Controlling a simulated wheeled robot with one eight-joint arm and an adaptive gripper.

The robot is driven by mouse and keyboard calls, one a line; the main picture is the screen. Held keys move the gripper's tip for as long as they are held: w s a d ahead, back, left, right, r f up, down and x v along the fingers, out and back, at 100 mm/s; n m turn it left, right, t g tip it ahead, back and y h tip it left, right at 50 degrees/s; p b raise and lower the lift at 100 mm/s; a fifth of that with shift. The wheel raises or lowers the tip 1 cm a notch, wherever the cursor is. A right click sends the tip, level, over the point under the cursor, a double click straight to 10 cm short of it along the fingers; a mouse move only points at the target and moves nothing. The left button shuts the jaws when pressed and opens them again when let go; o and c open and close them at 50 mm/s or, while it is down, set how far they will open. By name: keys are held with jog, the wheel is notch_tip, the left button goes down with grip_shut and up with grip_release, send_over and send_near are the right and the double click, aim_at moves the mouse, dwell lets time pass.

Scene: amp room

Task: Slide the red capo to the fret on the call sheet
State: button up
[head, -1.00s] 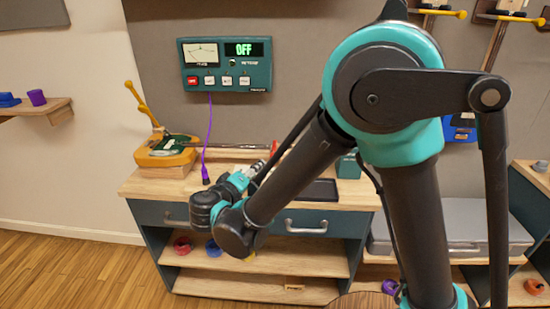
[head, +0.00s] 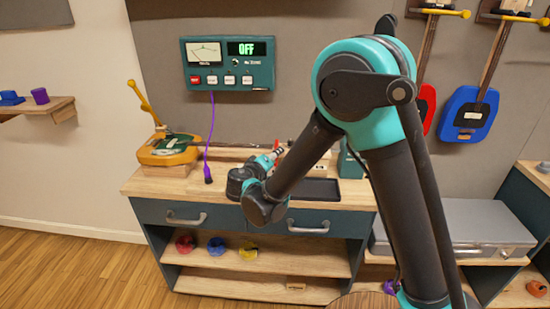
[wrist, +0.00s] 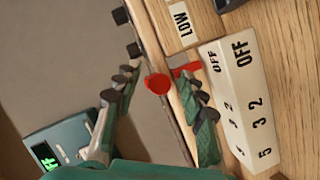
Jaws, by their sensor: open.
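The red capo (wrist: 158,84) shows in the wrist view on the dark guitar neck, with its round red knob between my fingers. My gripper (wrist: 155,76) is open, with one finger on each side of the capo; I cannot tell whether they touch it. In the head view, my gripper (head: 272,158) is over the back of the bench, by a small red part of the capo (head: 278,146). The yellow guitar body (head: 165,151) lies at the bench's left. A white block with printed numbers and OFF (wrist: 240,100), possibly the call sheet, stands beside the neck.
A LOW label (wrist: 181,22) lies beside the neck. A teal meter box (head: 229,64) reading OFF hangs on the wall, with a purple cable (head: 210,135) hanging down to the bench. A dark tray (head: 312,190) lies at the bench's front right.

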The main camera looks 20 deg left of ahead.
grip_shut()
dwell(0.3)
jog(key=a, duration=0.2)
jog(key=s+a, duration=0.1)
jog(key=a, duration=0.4)
jog(key=shift+s+a+r, duration=0.1)
jog(key=shift+s+a, duration=0.25)
jog(key=shift+s, duration=0.05)
grip_release()
